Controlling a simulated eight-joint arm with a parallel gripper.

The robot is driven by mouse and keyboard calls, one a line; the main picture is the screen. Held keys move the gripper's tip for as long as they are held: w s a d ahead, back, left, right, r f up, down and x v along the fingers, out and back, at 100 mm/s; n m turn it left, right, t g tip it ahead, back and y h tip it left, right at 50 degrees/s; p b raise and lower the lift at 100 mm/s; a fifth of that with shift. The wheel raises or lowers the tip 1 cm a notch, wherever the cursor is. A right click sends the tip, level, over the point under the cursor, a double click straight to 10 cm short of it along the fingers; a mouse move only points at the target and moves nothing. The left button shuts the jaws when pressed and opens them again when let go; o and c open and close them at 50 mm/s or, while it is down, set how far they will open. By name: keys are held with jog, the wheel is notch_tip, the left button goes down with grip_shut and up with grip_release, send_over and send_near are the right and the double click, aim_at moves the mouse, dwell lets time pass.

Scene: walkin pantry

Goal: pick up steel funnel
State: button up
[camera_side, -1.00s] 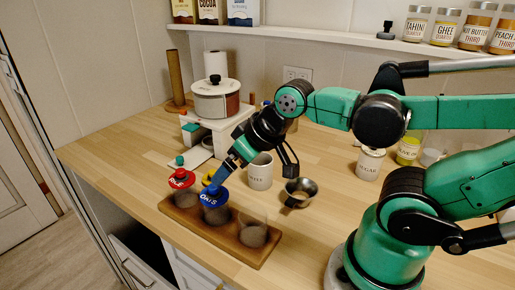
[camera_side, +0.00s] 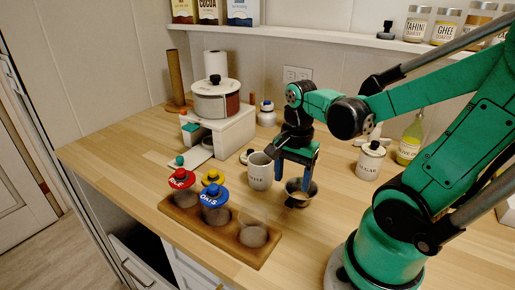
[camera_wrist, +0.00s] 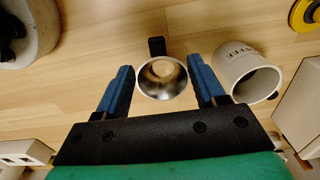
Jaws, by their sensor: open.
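The steel funnel (camera_side: 299,194) stands on the wooden counter, right of the white mug (camera_side: 260,172). In the wrist view the funnel (camera_wrist: 162,78) shows its shiny round mouth, with a dark tab at its far rim. My gripper (camera_side: 296,189) is directly over the funnel, pointing down. In the wrist view my gripper (camera_wrist: 160,84) is open, with one blue finger on each side of the funnel and a gap to each. The mug (camera_wrist: 246,74) lies close outside the right finger. I cannot tell how deep the fingertips reach.
A wooden tray (camera_side: 257,260) holds jars with red, yellow and blue lids, the blue (camera_side: 214,195) marked OATS. A sugar canister (camera_side: 369,163) and an oil bottle (camera_side: 410,142) stand to the right. A white stand (camera_side: 222,135) is behind. The counter's front middle is clear.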

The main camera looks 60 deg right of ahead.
aim_at(291, 200)
jog(key=shift+s+f+m, duration=0.15)
jog(key=shift+m, duration=0.15)
jog(key=shift+f, duration=2.65)
grip_shut()
